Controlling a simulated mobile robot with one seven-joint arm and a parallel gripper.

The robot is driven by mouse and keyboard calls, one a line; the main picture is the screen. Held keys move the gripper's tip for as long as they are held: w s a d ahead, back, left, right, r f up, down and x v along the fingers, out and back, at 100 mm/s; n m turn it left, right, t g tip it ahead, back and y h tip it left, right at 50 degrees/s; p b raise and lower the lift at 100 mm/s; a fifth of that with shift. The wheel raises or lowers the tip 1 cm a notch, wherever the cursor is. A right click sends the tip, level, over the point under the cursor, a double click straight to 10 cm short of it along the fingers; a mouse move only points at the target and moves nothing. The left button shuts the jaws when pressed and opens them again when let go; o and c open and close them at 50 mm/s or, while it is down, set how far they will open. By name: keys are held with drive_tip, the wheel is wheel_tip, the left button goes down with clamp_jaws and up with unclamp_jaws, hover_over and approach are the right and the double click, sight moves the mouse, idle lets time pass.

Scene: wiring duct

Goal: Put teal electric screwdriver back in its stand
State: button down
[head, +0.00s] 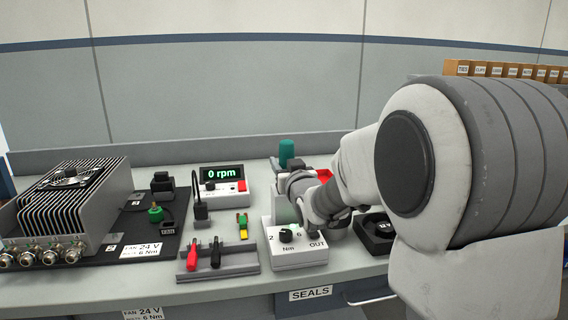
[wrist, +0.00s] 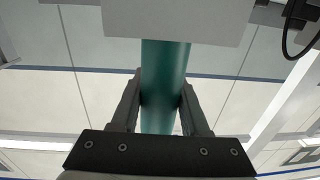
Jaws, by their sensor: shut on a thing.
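The teal electric screwdriver (head: 287,150) stands roughly upright, its top showing above my gripper (head: 296,184) in the head view. In the wrist view my gripper (wrist: 162,100) is shut on the teal body (wrist: 163,85), one finger on each side. A pale grey block (wrist: 180,18) covers one end of the body in that view. In the head view a light grey upright piece (head: 283,207), perhaps the stand, is below the gripper, behind the white torque box (head: 300,257) with a dial. The screwdriver's lower end is hidden, so I cannot tell whether it is in the stand.
Left of the torque box is a grey holder (head: 232,268) with red and black probes. Behind it is the rpm display (head: 222,178). A finned unit (head: 75,205) stands far left. A black fan (head: 376,232) is at the right, partly behind my arm.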

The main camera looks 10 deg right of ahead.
drive_tip(key=shift+c, duration=1.6)
unclamp_jaws()
drive_tip(key=s+d+b, duration=0.1)
drive_tip(key=s+b, duration=0.1)
drive_tip(key=s, duration=1.5)
drive_tip(key=shift+s, duration=0.2)
drive_tip(key=shift+d, duration=0.1)
